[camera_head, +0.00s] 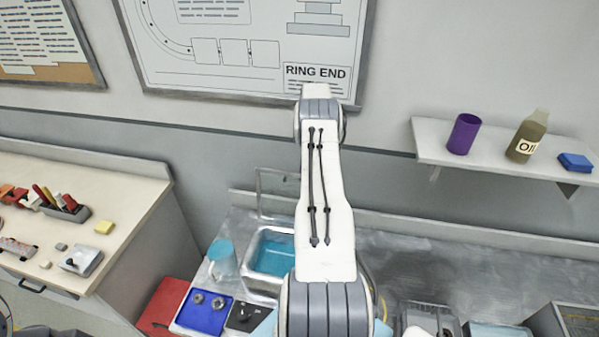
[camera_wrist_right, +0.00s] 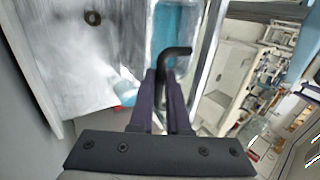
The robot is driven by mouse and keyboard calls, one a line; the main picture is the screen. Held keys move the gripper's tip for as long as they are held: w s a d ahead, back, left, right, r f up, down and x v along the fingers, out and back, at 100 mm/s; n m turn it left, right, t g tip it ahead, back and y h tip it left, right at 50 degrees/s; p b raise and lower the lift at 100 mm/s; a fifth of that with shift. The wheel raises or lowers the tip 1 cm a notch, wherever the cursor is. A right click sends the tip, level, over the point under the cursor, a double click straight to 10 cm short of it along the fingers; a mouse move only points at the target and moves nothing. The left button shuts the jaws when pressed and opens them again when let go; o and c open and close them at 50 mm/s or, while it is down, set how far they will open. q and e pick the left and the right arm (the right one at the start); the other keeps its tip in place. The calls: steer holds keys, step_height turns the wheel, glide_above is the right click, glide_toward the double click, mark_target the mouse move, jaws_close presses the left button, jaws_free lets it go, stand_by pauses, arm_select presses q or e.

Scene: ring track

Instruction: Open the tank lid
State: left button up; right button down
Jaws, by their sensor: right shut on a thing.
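The tank (camera_head: 253,243) is a pale-rimmed basin of blue liquid left of my arm in the head view. A clear framed panel, apparently its lid (camera_head: 274,181), stands raised at the tank's back edge, partly hidden by my arm. In the right wrist view, my right gripper (camera_wrist_right: 164,80) is shut on a black bent handle (camera_wrist_right: 178,51). A grey frame edge (camera_wrist_right: 208,45) runs beside the handle, and blue liquid shows behind it. My right gripper is hidden in the head view. My left gripper is not in view.
A red box (camera_head: 165,300) is farther left. The grey counter (camera_head: 430,265) right of my arm is largely clear at the back.

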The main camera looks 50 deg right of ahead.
steer(key=shift+f, duration=0.15)
steer(key=c, duration=0.9)
jaws_free()
steer(key=s+r+b, duration=0.1)
steer(key=r+b, duration=0.2)
steer(key=s+r+b, duration=0.1)
steer(key=r+b, duration=0.1)
steer(key=shift+s+d+r, duration=0.1)
steer(key=shift+s+d, duration=0.25)
steer(key=shift+d, duration=0.05)
steer(key=s+d+r, duration=0.1)
steer(key=s+r, duration=0.1)
steer(key=s, duration=0.1)
steer(key=s+r, duration=0.2)
steer(key=s+d+r+b, duration=0.1)
steer(key=s+r, duration=0.1)
steer(key=s, duration=0.1)
steer(key=shift+s+d, duration=0.3)
steer(key=shift+d, duration=0.05)
